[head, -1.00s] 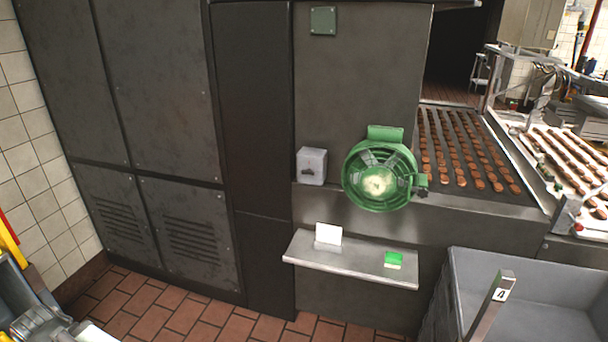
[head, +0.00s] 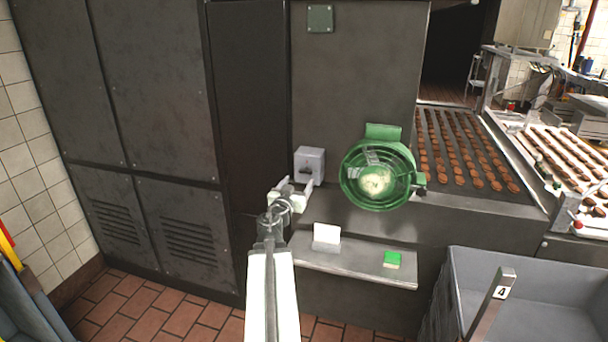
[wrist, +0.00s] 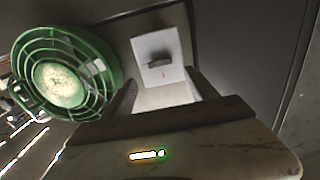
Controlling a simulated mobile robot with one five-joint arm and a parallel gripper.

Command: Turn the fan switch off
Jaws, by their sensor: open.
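The fan switch is a grey box (head: 309,166) on the dark cabinet face, left of the green fan (head: 378,176). In the wrist view the switch box (wrist: 171,84) shows a light front plate with a dark knob (wrist: 158,59) lying roughly sideways across it. My gripper (head: 305,190) is open and empty, just below and in front of the box. In the wrist view its two fingers (wrist: 165,97) point toward the box, apart from each other, with the knob beyond their tips. The green fan (wrist: 62,74) stands left in the wrist view. I cannot tell if the fingers touch the box.
A metal shelf (head: 350,267) below holds a white card (head: 326,234) and a green block (head: 392,259). A grey bin (head: 540,300) stands at the lower right. A conveyor with brown biscuits (head: 462,150) runs behind the fan.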

